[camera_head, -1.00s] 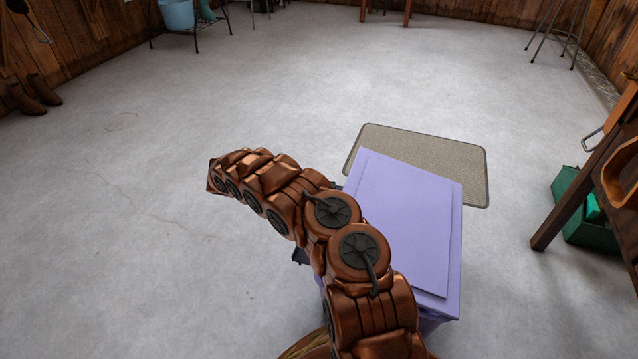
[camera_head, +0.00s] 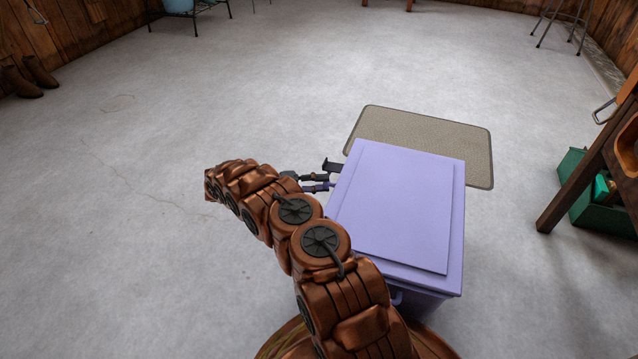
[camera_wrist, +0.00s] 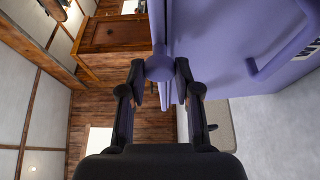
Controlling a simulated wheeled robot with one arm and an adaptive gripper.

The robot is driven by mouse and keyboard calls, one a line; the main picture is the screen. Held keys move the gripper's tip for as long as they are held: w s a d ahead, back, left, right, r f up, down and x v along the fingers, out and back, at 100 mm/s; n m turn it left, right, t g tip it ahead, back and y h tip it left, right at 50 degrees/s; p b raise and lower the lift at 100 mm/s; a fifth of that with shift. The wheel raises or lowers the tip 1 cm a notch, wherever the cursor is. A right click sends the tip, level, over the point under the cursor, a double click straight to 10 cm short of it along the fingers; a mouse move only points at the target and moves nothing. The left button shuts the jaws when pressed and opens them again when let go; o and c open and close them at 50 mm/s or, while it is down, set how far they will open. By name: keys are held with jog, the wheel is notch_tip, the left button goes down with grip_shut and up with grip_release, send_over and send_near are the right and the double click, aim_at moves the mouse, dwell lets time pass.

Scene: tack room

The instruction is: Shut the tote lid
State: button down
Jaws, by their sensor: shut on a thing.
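The purple tote (camera_head: 425,305) stands on the floor right of my arm. Its lid (camera_head: 395,205) lies over the top and looks about level; my arm hides part of the near left edge, so I cannot tell if a gap remains there. My gripper (camera_head: 325,180) is at the tote's left side. In the wrist view my gripper (camera_wrist: 165,92) is shut on a purple knob (camera_wrist: 159,68) at the lid's edge. The tote wall with a purple handle (camera_wrist: 262,70) shows at upper right there.
A beige mat (camera_head: 420,140) lies just behind the tote. A wooden bench (camera_head: 590,170) and a green box (camera_head: 575,205) stand to the right. Boots (camera_head: 28,78) stand by the left wall. The floor to the left is open.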

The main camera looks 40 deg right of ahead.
jog(key=shift+s+d+f, duration=0.2)
jog(key=shift+s+f, duration=0.2)
jog(key=shift+f, duration=0.05)
jog(key=c, duration=1)
grip_release()
jog(key=shift+c, duration=0.2)
jog(key=shift+o, duration=1)
jog(key=shift+w+a, duration=0.1)
jog(key=shift+w, duration=0.05)
jog(key=shift+r, duration=0.15)
jog(key=shift+w+r, duration=0.1)
jog(key=shift+r, duration=0.05)
jog(key=shift+r, duration=0.2)
notch_tip(320, 180, up, 9)
jog(key=shift+a+r, duration=0.1)
jog(key=shift+r, duration=0.05)
